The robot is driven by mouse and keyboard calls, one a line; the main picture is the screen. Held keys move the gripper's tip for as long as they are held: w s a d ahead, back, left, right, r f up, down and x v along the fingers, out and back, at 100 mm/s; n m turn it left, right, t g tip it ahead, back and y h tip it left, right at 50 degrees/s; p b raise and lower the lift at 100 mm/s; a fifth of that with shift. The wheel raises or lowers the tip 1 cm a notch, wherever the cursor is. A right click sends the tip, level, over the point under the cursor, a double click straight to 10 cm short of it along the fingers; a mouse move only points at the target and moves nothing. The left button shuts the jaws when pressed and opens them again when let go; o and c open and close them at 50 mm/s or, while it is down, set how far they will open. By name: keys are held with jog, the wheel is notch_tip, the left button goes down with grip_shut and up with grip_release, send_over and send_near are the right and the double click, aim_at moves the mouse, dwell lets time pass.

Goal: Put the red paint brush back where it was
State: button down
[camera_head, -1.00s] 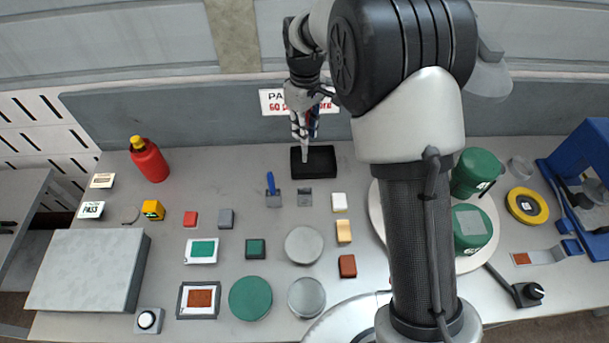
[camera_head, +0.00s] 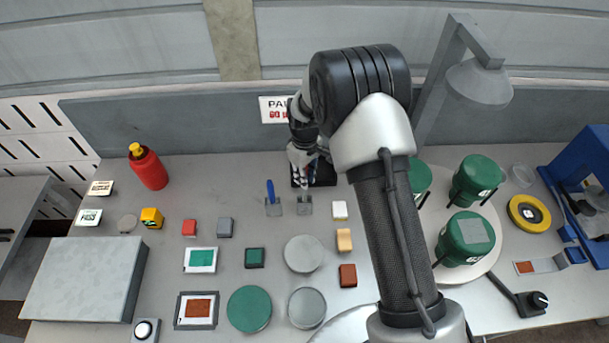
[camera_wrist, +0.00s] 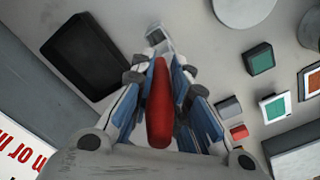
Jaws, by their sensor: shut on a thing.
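My gripper (camera_head: 303,165) is shut on the red paint brush; its red handle (camera_wrist: 160,105) shows between the blue-lined fingers in the wrist view. In the head view my fingers hide most of the brush. A small grey holder (camera_head: 304,208) lies just in front of my gripper, beside the blue brush (camera_head: 270,190) in its own grey holder. In the wrist view a grey metal piece (camera_wrist: 158,38) shows just past the handle's end. I cannot tell whether the brush touches the holder.
A black tray (camera_head: 326,173) is behind my gripper, partly hidden, below a sign (camera_head: 276,108) on the back wall. A white block (camera_head: 340,210) stands to the right. Green paint cans (camera_head: 466,240) stand on a round plate farther right. A red bottle (camera_head: 148,168) stands at left.

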jog(key=shift+f+b, duration=0.5)
jog(key=shift+b, duration=0.1)
jog(key=c, duration=1.6)
grip_release()
jog(key=shift+o, duration=0.2)
jog(key=shift+r, duration=0.1)
